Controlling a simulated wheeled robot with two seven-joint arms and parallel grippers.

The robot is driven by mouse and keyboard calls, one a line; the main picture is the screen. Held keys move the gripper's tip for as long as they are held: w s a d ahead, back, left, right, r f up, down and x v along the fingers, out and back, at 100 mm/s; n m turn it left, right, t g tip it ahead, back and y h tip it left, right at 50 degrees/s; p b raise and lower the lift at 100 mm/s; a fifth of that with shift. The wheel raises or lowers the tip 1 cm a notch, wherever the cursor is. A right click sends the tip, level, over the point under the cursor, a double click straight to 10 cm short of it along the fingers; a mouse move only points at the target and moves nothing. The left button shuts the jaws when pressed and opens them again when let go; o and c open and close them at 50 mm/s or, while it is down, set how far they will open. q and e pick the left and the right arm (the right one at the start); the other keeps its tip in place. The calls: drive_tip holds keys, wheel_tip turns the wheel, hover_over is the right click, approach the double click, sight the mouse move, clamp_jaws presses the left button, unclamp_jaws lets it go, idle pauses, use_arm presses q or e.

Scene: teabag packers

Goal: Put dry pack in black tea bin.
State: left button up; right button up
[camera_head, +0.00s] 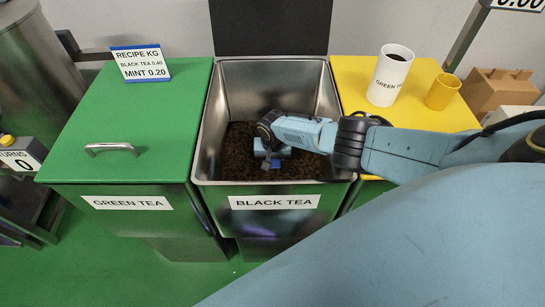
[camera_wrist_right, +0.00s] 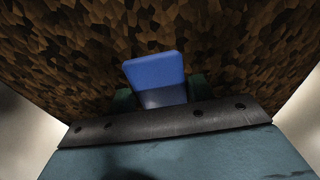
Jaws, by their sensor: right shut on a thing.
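The black tea bin (camera_head: 199,150) is an open steel bin with dark brown loose tea (camera_head: 235,150) on its floor and a label reading BLACK TEA on its front. My right arm reaches into it from the right. My right gripper (camera_head: 270,162) is inside the bin, low over the tea. It is shut on a small blue pack, the dry pack (camera_wrist_right: 155,75), whose end sticks out past the jaws in the right wrist view. Tea fills the background there. I cannot tell whether the pack touches the tea. My left gripper is not in view.
A green tea bin with a shut green lid (camera_head: 150,110) stands on the left, with a recipe card (camera_head: 141,64) at its back. On the right, a yellow lid (camera_head: 350,72) carries a white GREEN TEA cup (camera_head: 390,76) and a yellow cup (camera_head: 442,91).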

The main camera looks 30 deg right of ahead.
sight(273, 159)
drive_tip(key=shift+f, duration=0.1)
drive_tip(key=o, duration=1.1)
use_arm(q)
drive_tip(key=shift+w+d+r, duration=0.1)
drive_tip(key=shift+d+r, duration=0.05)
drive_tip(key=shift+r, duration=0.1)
